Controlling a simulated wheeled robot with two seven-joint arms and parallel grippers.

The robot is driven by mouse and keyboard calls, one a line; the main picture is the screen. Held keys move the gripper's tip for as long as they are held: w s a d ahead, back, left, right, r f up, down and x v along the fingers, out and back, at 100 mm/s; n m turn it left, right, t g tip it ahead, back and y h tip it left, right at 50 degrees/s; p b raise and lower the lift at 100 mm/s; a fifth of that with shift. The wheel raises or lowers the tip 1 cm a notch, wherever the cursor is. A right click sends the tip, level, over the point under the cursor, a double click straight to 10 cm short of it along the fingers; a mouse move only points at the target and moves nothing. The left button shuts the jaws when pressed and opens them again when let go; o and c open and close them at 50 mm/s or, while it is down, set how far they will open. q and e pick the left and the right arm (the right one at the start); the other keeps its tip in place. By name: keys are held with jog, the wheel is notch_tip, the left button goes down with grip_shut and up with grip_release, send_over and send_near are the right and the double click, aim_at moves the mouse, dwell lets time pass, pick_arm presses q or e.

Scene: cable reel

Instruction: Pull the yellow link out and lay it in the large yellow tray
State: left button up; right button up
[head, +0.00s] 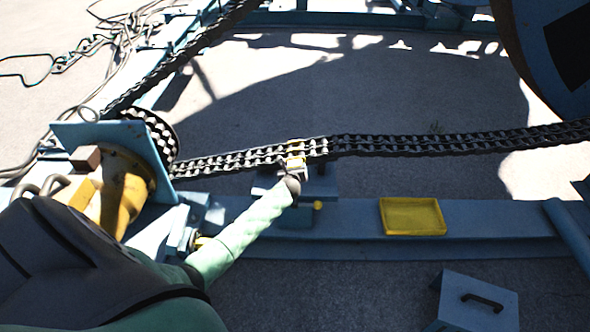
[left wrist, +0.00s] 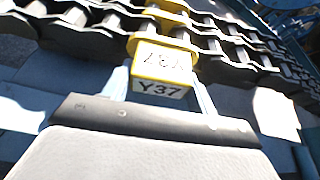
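The yellow link (head: 296,147) sits in the dark chain, in line with its neighbours, in the head view. In the left wrist view its yellow block (left wrist: 163,60) bears a white label reading Y37. My left gripper (head: 292,170) is at the near side of the chain. In the left wrist view its two fingers (left wrist: 161,86) stand close against both sides of the block and appear shut on it. The large yellow tray (head: 413,233) lies empty on the blue beam, to the right of the gripper. My right gripper is not in view.
The chain (head: 420,143) runs from a sprocket (head: 150,135) at left towards a large blue reel (head: 550,50) at upper right. A blue box with a dark handle (head: 478,303) stands at lower right. The blue beam (head: 355,215) is clear between gripper and tray.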

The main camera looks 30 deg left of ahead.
pick_arm(q)
jog(key=shift+c, duration=0.4)
jog(key=shift+s+d, duration=0.1)
jog(key=shift+s, duration=0.1)
jog(key=s+d+p, duration=0.5)
jog(key=s+d, duration=0.2)
jog(key=s, duration=0.5)
jog(key=shift+s+d+p, duration=0.35)
jog(key=shift+d, duration=0.05)
dwell(1.9)
jog(key=shift+r, duration=0.15)
notch_tip(320, 180, up, 9)
jog(key=p, duration=0.8)
jog(key=shift+p, duration=0.4)
dwell(0.4)
